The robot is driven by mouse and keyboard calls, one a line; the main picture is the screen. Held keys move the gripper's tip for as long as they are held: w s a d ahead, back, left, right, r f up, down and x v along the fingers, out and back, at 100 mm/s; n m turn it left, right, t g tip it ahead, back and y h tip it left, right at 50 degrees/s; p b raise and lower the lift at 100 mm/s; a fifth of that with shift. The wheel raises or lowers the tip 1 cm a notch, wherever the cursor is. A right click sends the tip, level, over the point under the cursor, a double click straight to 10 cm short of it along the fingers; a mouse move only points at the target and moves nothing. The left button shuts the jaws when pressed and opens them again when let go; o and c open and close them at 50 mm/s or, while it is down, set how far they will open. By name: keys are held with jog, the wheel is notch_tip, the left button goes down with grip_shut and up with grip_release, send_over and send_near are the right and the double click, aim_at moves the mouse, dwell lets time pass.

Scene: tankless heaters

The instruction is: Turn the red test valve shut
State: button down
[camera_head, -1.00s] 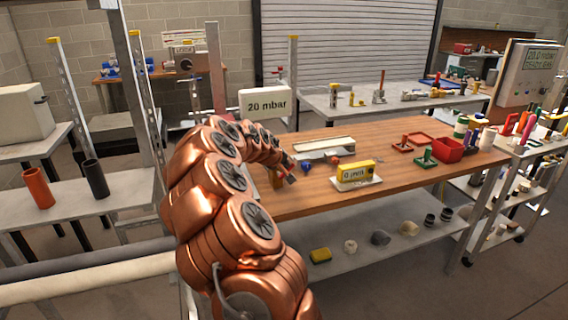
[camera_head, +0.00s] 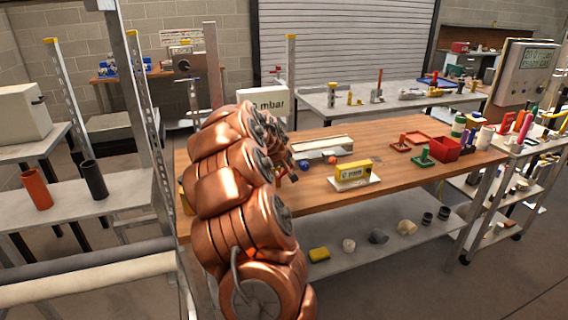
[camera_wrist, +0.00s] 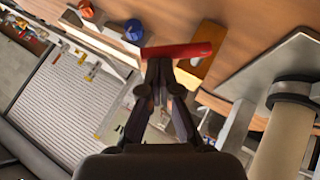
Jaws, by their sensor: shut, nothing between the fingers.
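The red test valve shows in the wrist view as a flat red lever (camera_wrist: 178,51) lying across a brass-coloured body (camera_wrist: 201,62). My gripper (camera_wrist: 160,66) is shut and empty, its fingertips at the near edge of the lever's left half. I cannot tell whether they touch it. In the head view my copper arm hides the valve, and the gripper (camera_head: 290,170) is only partly visible at the bench's left part.
A yellow gauge (camera_head: 353,169) stands on a white base on the wooden bench (camera_head: 400,175). A blue knob (camera_wrist: 133,30) and an orange knob (camera_wrist: 85,9) lie beyond the lever. A pale post (camera_wrist: 283,140) with a grey collar is close at right.

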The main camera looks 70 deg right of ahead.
aim_at(292, 166)
jog(key=shift+s+d+f+m+t+y+b, duration=0.3)
jog(key=shift+s+d+f+m+t+y, duration=0.15)
jog(key=shift+t+y, duration=0.4)
jog(key=shift+s+d+f+m+t+y+b, duration=0.35)
jog(key=shift+s+m+t+y+b, duration=0.1)
jog(key=shift+t+y+b, duration=0.35)
jog(key=r, duration=0.3)
jog(key=w+r, duration=0.1)
jog(key=shift+d+r, duration=0.15)
jog(key=shift+d, duration=0.1)
jog(key=b+v, duration=0.2)
jog(key=v, duration=0.7)
jog(key=shift+a+r, duration=0.2)
jog(key=shift+a, duration=0.15)
jog(key=shift+s, duration=0.15)
